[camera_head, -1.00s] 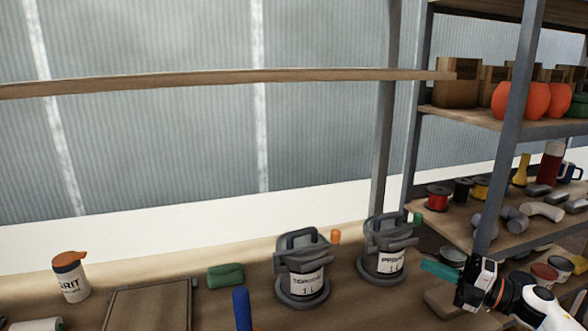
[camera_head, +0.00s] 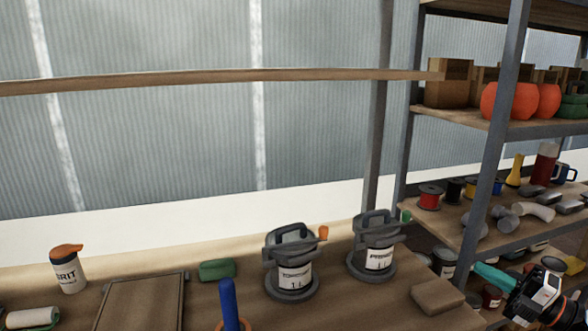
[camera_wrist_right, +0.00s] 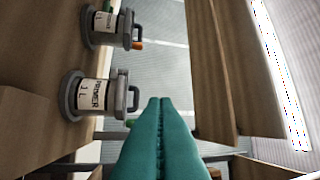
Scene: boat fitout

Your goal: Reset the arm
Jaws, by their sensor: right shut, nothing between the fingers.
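My right gripper (camera_head: 492,276) is at the lower right of the head view, in front of the shelf rack. Its teal fingers also fill the lower middle of the right wrist view (camera_wrist_right: 158,140), pressed together with nothing between them. Two grey lidded cans stand on the bench: the topcoat can (camera_head: 291,265) and the primer can (camera_head: 375,246). The primer can also shows in the right wrist view (camera_wrist_right: 95,95), left of my fingers and apart from them. My left gripper is not in view.
A shelf rack (camera_head: 497,130) stands at right with orange round things (camera_head: 510,100), spools and pipe fittings. A grit bottle (camera_head: 68,270), a green block (camera_head: 216,269), a blue-handled tool (camera_head: 229,303) and a wooden block (camera_head: 437,296) are on the bench.

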